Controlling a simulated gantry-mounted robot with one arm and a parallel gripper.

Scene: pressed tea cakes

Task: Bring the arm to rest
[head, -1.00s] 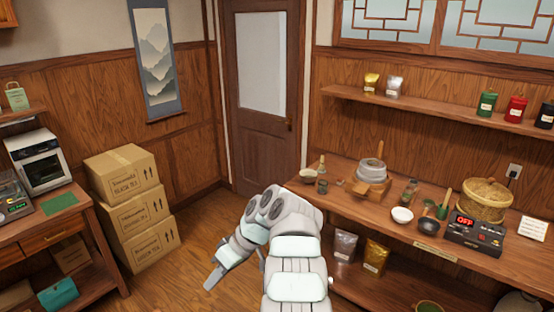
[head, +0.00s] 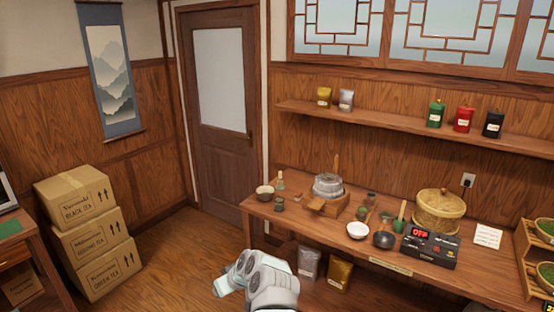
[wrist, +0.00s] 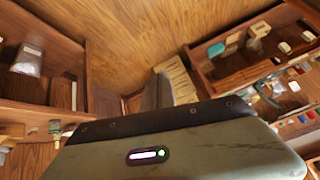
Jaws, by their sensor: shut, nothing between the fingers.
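My arm shows at the bottom edge of the head view, bent, with its pale links over the floor in front of the counter. The gripper end is not clear there. In the wrist view my gripper (wrist: 158,92) shows as a dark grey wedge above its wide body. Its fingers are together with nothing between them. It hangs in open air, apart from any object.
Stacked cartons (head: 88,245) stand at left. A side table (head: 40,260) is at the left edge. Open floor (head: 180,250) lies between.

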